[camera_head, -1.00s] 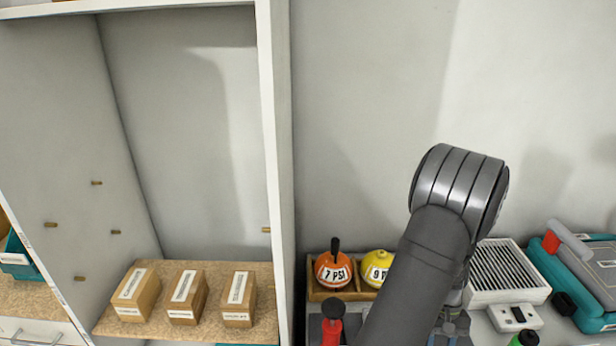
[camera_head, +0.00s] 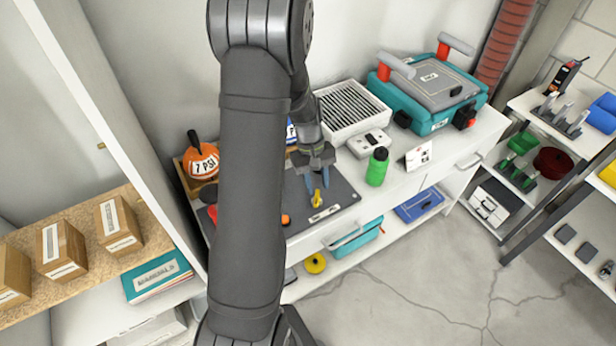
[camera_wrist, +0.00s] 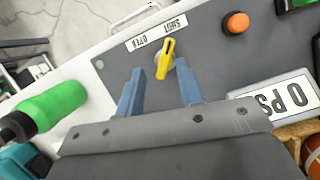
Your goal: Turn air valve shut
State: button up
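The air valve is a yellow lever (camera_wrist: 166,60) on a dark grey panel (camera_wrist: 215,65), beside a white label reading SHUT and OPEN. In the wrist view the lever slants slightly, with its narrow tip toward the label. The lever also shows in the head view (camera_head: 317,198), near the front of the panel. My gripper (camera_wrist: 160,90) is open, with its two blue fingers apart. The lever lies just beyond the fingertips, between their lines, and I cannot tell whether either finger touches it. In the head view my gripper (camera_head: 317,183) points down just above the lever.
An orange button (camera_wrist: 236,22) and a 0 PSI display (camera_wrist: 278,100) are on the panel. A green bottle (camera_head: 377,167) stands right of my gripper. A white vented box (camera_head: 352,112) and a teal case (camera_head: 430,95) stand behind. My arm hides part of the bench.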

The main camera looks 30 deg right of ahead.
aim_at(317, 195)
notch_tip(317, 195, up, 14)
jog(key=m+t, duration=0.4)
jog(key=m, duration=0.2)
jog(key=f, duration=1.7)
jog(key=shift+s+a+f, duration=0.1)
jog(key=shift+s+a, duration=0.05)
jog(key=shift+s, duration=0.25)
jog(key=shift+c, duration=0.4)
grip_shut()
